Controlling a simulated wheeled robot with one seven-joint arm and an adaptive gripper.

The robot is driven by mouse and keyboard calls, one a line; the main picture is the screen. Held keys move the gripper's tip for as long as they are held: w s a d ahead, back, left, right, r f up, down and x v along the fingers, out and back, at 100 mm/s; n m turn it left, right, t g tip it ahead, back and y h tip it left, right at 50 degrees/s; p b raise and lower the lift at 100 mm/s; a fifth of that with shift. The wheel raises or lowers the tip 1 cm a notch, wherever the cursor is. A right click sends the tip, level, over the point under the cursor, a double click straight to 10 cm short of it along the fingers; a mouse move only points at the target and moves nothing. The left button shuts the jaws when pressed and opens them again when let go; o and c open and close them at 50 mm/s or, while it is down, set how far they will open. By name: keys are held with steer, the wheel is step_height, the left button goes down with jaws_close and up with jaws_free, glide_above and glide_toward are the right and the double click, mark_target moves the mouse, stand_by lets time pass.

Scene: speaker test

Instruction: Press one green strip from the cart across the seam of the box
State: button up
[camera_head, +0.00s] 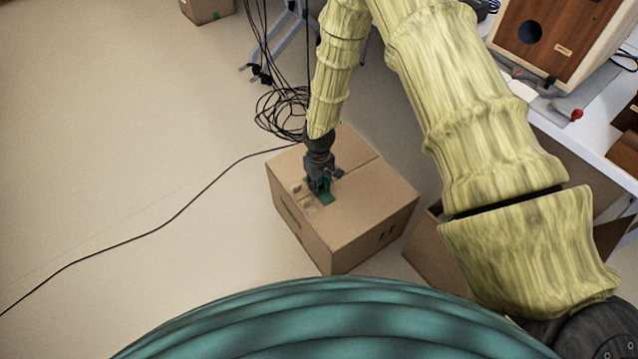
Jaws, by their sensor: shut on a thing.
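A closed cardboard box (352,228) stands on the floor in the middle of the view. Its top seam (363,164) shows to the right of my gripper, running toward the gripper. My gripper (319,188) points down at the box top, shut on a green strip (325,197). The strip lies at or just above the top near the seam's line; I cannot tell if it is fully touching. The gripper hides part of the strip and of the seam. The cart is not recognisable in this view.
A black cable (190,200) runs across the floor on the left to a coil (278,110) behind the box. An open box (430,243) stands at right. A table with a wooden speaker (535,40) is at upper right.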

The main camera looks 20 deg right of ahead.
stand_by(0.4)
steer(key=o, duration=0.7)
steer(key=shift+f, duration=0.1)
steer(key=shift+o, duration=0.2)
steer(key=shift+r+p, duration=3.25)
steer(key=shift+r, duration=0.85)
